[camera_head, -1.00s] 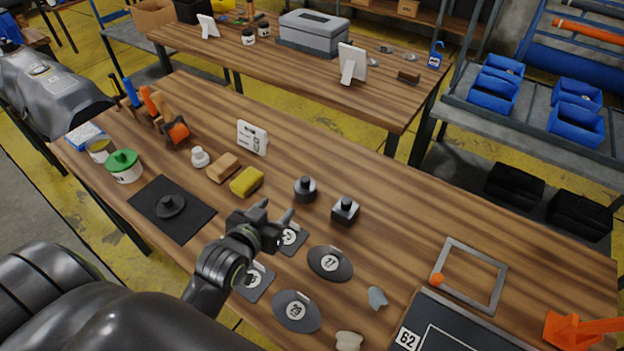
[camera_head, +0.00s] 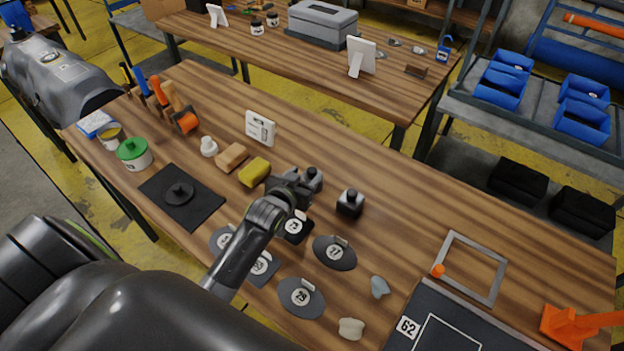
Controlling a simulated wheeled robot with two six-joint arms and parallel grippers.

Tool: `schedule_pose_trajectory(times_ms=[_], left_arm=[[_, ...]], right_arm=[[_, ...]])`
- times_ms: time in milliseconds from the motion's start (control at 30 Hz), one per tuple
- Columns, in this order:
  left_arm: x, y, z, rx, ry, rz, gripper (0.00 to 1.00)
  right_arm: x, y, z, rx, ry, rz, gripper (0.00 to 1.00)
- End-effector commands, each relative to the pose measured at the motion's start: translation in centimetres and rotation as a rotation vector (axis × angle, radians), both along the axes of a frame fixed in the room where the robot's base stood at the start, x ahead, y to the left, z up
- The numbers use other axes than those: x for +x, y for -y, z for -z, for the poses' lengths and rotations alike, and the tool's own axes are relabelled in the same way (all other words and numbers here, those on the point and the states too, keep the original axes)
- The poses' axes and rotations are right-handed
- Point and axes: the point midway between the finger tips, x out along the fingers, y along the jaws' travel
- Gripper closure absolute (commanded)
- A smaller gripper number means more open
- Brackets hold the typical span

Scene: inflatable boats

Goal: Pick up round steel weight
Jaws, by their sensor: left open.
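The round steel weight (camera_head: 314,178), dark with a small knob on top, stands upright on the wooden workbench (camera_head: 400,235). My left gripper (camera_head: 301,184) is open right at the weight's left side and covers part of it. I cannot tell whether the fingers touch it or reach around it. A square-bodied weight (camera_head: 350,204) with a similar knob stands a little to the right, apart from the gripper. My right gripper is not in view.
A yellow sponge (camera_head: 254,172) and a tan block (camera_head: 231,156) lie left of the gripper. Numbered dark patches, including an oval one (camera_head: 334,253), lie in front. Bench beyond the weights is clear.

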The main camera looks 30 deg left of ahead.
Motion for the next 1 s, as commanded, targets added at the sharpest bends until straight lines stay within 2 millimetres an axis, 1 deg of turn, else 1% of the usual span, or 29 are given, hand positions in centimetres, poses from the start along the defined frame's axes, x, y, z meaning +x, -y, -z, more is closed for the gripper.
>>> schedule_pose_trajectory(times_ms=[233, 400, 533, 767, 867, 1000], left_arm=[[2.5, 0.2, 0.8, 0.000, -0.001, 0.000, 0.50], [4.1, 0.1, 1.5, 0.001, 0.000, 0.000, 0.50], [4.6, 0.1, 1.8, 0.000, 0.000, 0.001, 0.50], [4.6, 0.1, 1.8, 0.000, 0.000, 0.000, 0.50], [4.6, 0.1, 1.8, 0.000, 0.000, 0.000, 0.62], [4.6, 0.1, 1.8, 0.000, 0.000, 0.000, 0.80]], right_arm=[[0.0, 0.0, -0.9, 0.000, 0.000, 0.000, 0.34], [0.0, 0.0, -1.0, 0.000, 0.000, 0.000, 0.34], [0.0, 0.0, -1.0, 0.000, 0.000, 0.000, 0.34], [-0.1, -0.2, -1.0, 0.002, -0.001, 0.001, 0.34], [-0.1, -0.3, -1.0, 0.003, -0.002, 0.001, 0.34], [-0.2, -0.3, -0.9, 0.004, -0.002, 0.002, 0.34]])
